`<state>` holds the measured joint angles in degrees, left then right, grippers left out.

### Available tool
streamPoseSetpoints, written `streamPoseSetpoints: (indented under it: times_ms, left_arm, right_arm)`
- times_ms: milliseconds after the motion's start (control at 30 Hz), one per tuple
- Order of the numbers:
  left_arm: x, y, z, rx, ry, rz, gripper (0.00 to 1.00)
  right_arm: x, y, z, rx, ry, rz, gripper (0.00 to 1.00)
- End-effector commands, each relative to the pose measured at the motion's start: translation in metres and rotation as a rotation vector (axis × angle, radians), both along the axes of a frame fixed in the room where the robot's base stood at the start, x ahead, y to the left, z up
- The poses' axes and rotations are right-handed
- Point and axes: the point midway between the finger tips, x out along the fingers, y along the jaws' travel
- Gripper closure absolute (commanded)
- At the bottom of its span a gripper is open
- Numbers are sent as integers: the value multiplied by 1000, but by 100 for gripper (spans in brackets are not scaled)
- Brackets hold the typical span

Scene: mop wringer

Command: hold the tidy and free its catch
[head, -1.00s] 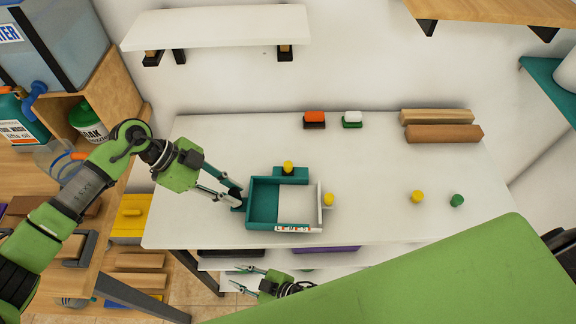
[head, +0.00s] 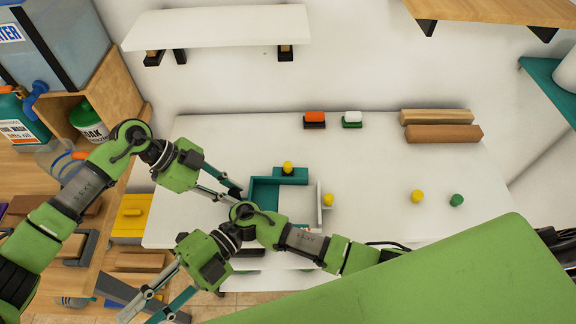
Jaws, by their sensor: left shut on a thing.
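The tidy (head: 263,191) is a teal open frame on the white table, with a white strip (head: 319,200) along its right side. One yellow knob (head: 288,167) stands on a teal block at its back. Another yellow knob (head: 328,199) is beside the white strip. I cannot tell which part is the catch. My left gripper (head: 236,194) is shut on the tidy's left wall. My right arm crosses in front and hides the tidy's front edge and label. My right gripper (head: 146,312) points down-left, open and empty, beyond the table's front edge, partly cut off below.
A red-topped block (head: 314,118), a white-topped block (head: 352,118) and wooden bars (head: 440,132) lie at the back of the table. A loose yellow knob (head: 417,196) and green knob (head: 456,200) stand at right. A white shelf (head: 220,26) hangs above. The table's middle is clear.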

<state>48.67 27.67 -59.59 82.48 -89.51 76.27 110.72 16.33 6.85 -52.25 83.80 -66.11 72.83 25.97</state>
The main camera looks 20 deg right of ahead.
Motion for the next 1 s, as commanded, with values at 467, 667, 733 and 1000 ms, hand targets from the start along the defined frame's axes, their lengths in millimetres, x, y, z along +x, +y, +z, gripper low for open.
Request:
streamPoseSetpoints:
  times_ms: [467, 667, 733, 1000]
  left_arm:
    - [0, -1, 1, -2, -1, 0, 100]
    - [0, -1, 1, -2, -1, 0, 100]
    - [0, -1, 1, -2, -1, 0, 100]
    - [0, -1, 1, -2, -1, 0, 100]
  right_arm:
    - [81, -152, 20, 13, -921, 490, 73]
    - [150, -216, -10, -322, -1160, 596, 73]
    - [175, -240, -13, -435, -1230, 621, 73]
    - [251, -316, 1, -774, -1415, 670, 73]
